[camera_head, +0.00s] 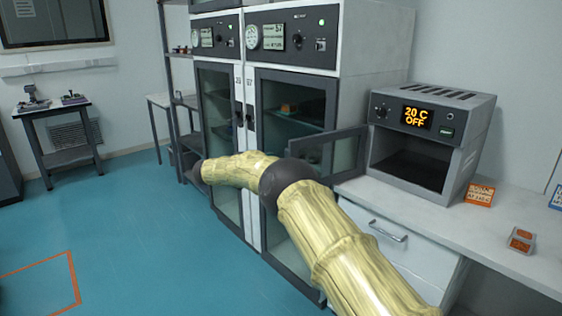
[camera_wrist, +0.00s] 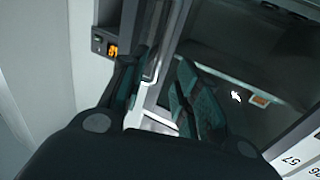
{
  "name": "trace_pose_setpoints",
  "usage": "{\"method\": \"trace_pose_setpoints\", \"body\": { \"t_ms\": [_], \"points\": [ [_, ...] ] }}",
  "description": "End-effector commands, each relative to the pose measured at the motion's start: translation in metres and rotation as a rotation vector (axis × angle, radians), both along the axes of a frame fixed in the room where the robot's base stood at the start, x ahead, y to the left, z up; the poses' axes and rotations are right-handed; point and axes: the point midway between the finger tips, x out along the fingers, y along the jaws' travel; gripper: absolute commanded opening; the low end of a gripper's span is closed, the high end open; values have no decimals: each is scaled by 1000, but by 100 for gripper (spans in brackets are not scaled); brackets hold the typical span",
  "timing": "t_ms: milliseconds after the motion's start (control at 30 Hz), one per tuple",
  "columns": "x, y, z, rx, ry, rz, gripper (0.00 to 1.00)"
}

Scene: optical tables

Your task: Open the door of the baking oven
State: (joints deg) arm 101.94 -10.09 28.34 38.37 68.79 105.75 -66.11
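The baking oven (camera_head: 425,140) is a grey box on the white bench at the right, with an orange display reading "20 C OFF". Its front stands open onto a dark, empty-looking chamber. Its glazed, dark-framed door (camera_head: 345,152) is swung out to the left. My arm and wrist hide most of my gripper in the head view, near the door's free end. In the wrist view my gripper (camera_wrist: 163,62) has its dark fingers apart, with a grey frame edge showing between them. Whether they touch it is unclear. The oven's display (camera_wrist: 112,48) shows at upper left.
Two tall glazed cabinets (camera_head: 250,210) stand left of the bench, close behind my arm. Orange-labelled items (camera_head: 480,194) and a small orange-topped block (camera_head: 520,240) lie on the bench right of the oven. A drawer (camera_head: 390,240) is below. The blue floor at left is clear.

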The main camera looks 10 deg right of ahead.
Motion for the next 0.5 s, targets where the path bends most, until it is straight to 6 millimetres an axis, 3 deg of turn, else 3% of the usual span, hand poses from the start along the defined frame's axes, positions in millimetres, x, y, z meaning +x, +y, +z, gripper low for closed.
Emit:
{"method": "trace_pose_setpoints", "body": {
  "t_ms": [200,500],
  "points": [
    [-6,35,0,-1,0,0,32],
    [-9,53,0,-1,0,-1,32]
  ]
}}
